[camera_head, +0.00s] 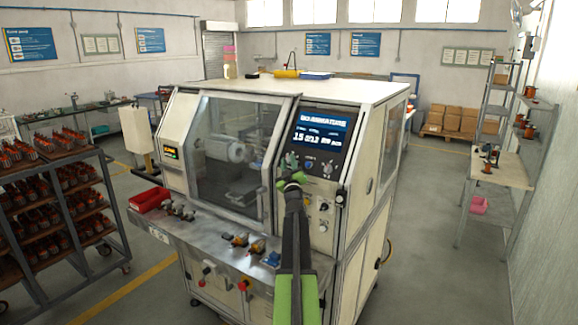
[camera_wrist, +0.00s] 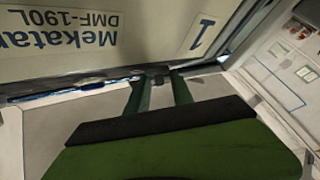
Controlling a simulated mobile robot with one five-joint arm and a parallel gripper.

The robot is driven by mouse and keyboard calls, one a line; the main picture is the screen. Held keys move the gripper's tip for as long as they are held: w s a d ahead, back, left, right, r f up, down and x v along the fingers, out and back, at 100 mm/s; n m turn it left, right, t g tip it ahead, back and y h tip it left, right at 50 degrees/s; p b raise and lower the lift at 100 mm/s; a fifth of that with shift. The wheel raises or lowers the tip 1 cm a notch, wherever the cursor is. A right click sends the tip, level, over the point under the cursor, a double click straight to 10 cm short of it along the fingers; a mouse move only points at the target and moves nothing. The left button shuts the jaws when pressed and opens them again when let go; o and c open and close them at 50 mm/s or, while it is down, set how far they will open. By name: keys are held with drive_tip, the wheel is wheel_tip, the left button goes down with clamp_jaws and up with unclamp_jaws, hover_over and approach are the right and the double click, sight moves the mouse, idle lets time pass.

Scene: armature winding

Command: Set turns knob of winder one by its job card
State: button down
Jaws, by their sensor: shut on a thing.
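The winder (camera_head: 250,110) is a cream cabinet in the middle of the head view, with a large window. Its dark control panel (camera_head: 320,140) has a lit blue screen (camera_head: 321,133) with white figures, too small to read surely. Small knobs show below the screen, one at the right (camera_head: 328,169). My gripper (camera_head: 290,180) is at the panel's lower left. In the wrist view its two green fingers (camera_wrist: 158,80) are closed around a small dark knob (camera_wrist: 157,71). The knob's pointer and scale are hidden. A label reading "Mekatar", "DMF-190L" and "1" (camera_wrist: 85,35) shows above. I cannot make out a job card.
A metal ledge (camera_head: 215,235) with small parts and a red bin (camera_head: 150,199) runs along the winder's front. A loaded rack (camera_head: 112,195) stands at the left, shelves (camera_head: 500,170) at the right. Floor (camera_head: 430,230) is clear to the right of the winder.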

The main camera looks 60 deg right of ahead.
drive_tip(key=m+g+h+b, duration=0.1)
drive_tip(key=m, duration=0.1)
drive_tip(key=m+g+h+b, duration=0.1)
drive_tip(key=m+g+h, duration=0.1)
drive_tip(key=m+g+h+b, duration=0.1)
drive_tip(key=m+g, duration=0.1)
drive_tip(key=shift+w+f+h, duration=0.25)
drive_tip(key=shift+w+h, duration=0.1)
drive_tip(key=shift+h, duration=0.05)
drive_tip(key=m+g+h, duration=0.1)
drive_tip(key=m+g, duration=0.2)
drive_tip(key=m+g+h, duration=0.1)
drive_tip(key=m+g, duration=0.2)
drive_tip(key=shift+w+r+m+b, duration=0.1)
drive_tip(key=shift+w+m+b, duration=0.05)
drive_tip(key=shift+m+b, duration=0.2)
drive_tip(key=shift+m+g, duration=0.55)
drive_tip(key=shift+g, duration=0.55)
drive_tip(key=shift+m+g, duration=0.4)
drive_tip(key=c, duration=1.5)
unclamp_jaws()
drive_tip(key=shift+a, duration=0.1)
